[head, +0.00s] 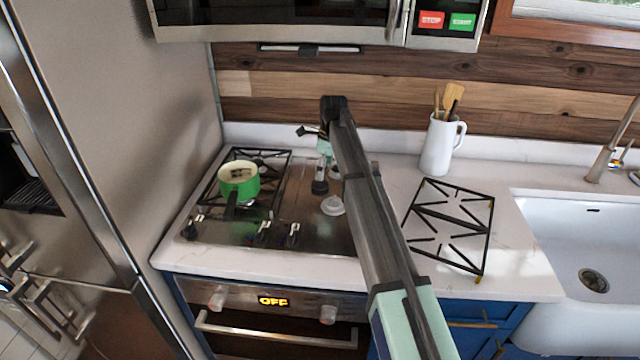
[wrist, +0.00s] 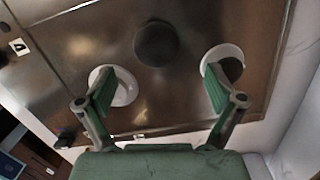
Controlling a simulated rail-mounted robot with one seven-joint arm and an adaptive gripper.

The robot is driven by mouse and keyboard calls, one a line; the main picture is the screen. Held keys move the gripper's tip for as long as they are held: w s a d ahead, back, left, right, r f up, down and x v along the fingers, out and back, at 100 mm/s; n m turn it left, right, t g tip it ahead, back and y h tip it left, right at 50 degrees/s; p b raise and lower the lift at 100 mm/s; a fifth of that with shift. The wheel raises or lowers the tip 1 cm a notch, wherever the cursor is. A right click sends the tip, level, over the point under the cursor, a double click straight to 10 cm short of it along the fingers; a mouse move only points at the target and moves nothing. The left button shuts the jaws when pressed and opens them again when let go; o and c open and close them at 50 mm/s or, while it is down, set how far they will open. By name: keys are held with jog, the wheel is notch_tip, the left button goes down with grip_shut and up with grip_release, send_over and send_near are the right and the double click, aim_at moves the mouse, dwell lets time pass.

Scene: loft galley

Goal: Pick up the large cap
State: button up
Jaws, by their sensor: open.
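The large cap looks to be the dark round disc (wrist: 156,43) lying on the steel cooktop in the wrist view. My gripper (wrist: 158,80) is open and empty above the cooktop. Its two green fingers are spread wide, and the disc shows centred across the gap but beyond the tips. In the head view my gripper (head: 322,165) points down over the right half of the cooktop. A small dark shape shows at its lower end; I cannot tell there whether it is the cap or a fingertip.
White burner rings, left (wrist: 124,88) and right (wrist: 222,56), flank the disc, close to my fingers. A green pot (head: 238,182) stands on the left grate. A loose grate (head: 450,225) lies on the counter right of the cooktop. A white jug (head: 438,148) stands behind it.

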aim_at(320, 183)
jog(key=shift+s+a+f+p, duration=0.15)
jog(key=shift+f+p, duration=0.25)
jog(key=shift+f, duration=0.45)
jog(key=shift+w+a+f+p, duration=0.15)
jog(key=shift+f+p, duration=0.25)
jog(key=shift+f, duration=0.5)
jog(key=shift+s+a+f+p, duration=0.15)
jog(key=shift+f+p, duration=0.25)
jog(key=shift+f, duration=0.45)
jog(key=c, duration=1.3)
